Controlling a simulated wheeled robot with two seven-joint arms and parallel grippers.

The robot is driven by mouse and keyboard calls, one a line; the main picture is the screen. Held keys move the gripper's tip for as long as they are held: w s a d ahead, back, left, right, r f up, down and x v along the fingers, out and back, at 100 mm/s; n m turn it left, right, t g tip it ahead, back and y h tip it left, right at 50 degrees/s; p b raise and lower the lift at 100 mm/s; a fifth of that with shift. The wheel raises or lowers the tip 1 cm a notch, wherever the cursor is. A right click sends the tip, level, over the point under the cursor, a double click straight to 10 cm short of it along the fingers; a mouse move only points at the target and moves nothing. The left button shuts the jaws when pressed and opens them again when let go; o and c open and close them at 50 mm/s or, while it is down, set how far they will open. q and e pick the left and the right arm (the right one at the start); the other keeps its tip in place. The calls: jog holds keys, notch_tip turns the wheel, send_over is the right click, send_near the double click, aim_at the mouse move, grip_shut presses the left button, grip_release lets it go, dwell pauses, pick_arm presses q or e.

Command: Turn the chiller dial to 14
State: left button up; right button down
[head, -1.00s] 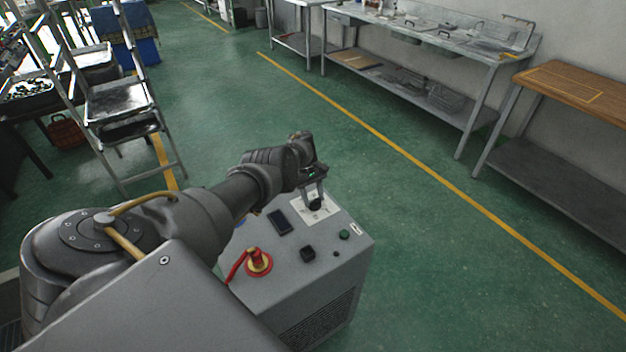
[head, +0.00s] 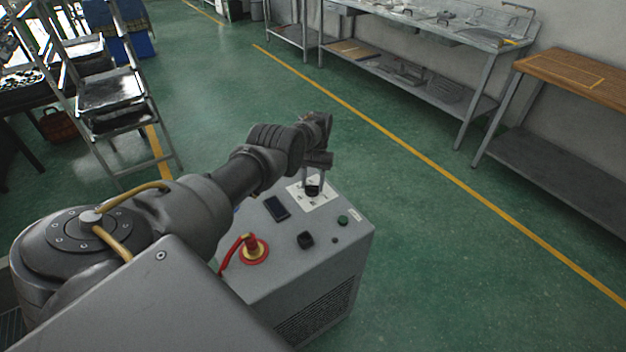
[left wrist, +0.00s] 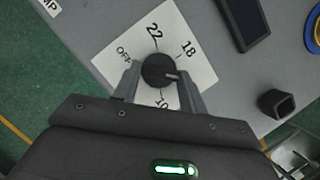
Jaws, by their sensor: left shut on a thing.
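The chiller dial (left wrist: 158,71) is a round black knob on a white card (left wrist: 108,40) that shows OFF, 22, 18 and a partly covered 10. Its light pointer mark faces right, below the 18, towards one finger; any number there is hidden. My left gripper (left wrist: 160,80) is shut on the dial, one finger on each side. In the head view, my left gripper (head: 314,184) reaches down onto the dial (head: 313,190) on top of the grey chiller box (head: 290,285). My right gripper is not in view.
A step ladder (head: 110,100) stands at left. Green floor to the right is clear up to the benches.

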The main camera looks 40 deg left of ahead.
pick_arm(q)
jog(key=shift+s+d+f+m+y, duration=0.15)
jog(key=shift+m+y, duration=0.15)
jog(key=shift+m, duration=0.9)
jog(key=o, duration=1)
jog(key=shift+r, duration=0.2)
